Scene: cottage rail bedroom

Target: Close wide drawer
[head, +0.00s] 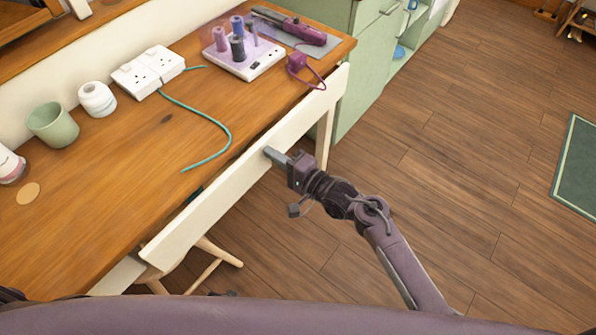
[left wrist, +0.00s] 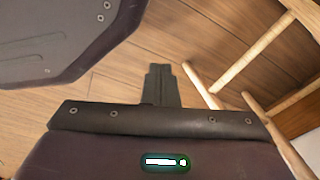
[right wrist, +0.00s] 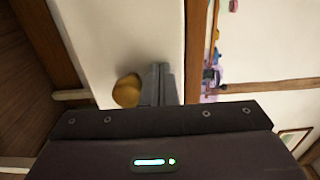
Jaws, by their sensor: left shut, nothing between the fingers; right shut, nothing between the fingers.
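The wide drawer's long cream front (head: 215,195) runs along the front edge of the wooden desk (head: 120,190). A narrow dark gap shows behind its top edge towards the left, so it appears slightly open. My right gripper (head: 270,153) is shut and empty, its tips at the front's outer face; I cannot tell if they touch. In the right wrist view the shut fingers (right wrist: 161,70) are over the cream front (right wrist: 120,35), beside a round yellow-brown knob (right wrist: 127,90). My left gripper (left wrist: 161,72) is shut and empty above the floor; the head view does not show it.
On the desk are a green cup (head: 53,127), a white socket block (head: 148,70), a teal cable (head: 225,125) and a spool stand (head: 245,62). A stool (head: 215,255) stands below. Green cabinets (head: 365,60) stand beyond.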

